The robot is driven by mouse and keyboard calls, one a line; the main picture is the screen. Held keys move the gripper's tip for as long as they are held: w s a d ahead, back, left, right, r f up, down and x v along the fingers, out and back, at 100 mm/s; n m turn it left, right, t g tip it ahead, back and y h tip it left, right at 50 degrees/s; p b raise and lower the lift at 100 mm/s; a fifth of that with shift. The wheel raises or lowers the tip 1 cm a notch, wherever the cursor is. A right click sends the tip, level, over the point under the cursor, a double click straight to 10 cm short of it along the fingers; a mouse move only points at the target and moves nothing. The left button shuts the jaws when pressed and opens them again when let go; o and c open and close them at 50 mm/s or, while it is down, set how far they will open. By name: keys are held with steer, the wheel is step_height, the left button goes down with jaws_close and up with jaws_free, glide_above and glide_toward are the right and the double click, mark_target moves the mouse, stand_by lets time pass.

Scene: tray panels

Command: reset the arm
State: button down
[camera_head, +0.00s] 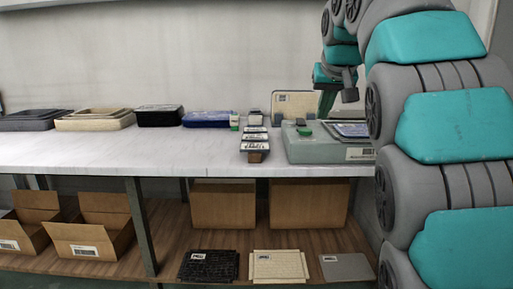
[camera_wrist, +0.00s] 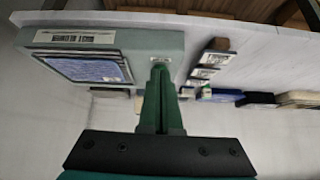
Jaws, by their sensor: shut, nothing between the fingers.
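My arm (camera_head: 440,125) rises along the right side of the head view and bends over at the top. My gripper (camera_head: 325,108) points down above the back of a grey-green box on the table; it also shows in the wrist view (camera_wrist: 160,72). Its green fingers are together and hold nothing. In the wrist view the box (camera_wrist: 165,42) is upside down at upper left, with the panel (camera_wrist: 85,68). I cannot tell the exact gap between fingertips and box.
Small labelled blocks (camera_head: 255,146) stand in a row left of the box. A beige panel (camera_head: 295,104) leans behind it. Blue (camera_head: 207,118), black (camera_head: 158,115) and beige trays (camera_head: 95,120) line the back. The white tabletop (camera_head: 130,150) is clear in front. Cardboard boxes (camera_head: 222,203) stand below.

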steer(key=s+f+g, duration=0.9)
steer(key=s+f, duration=2.8)
steer(key=s, duration=0.4)
steer(key=shift+a+f, duration=0.15)
steer(key=shift+f, duration=0.2)
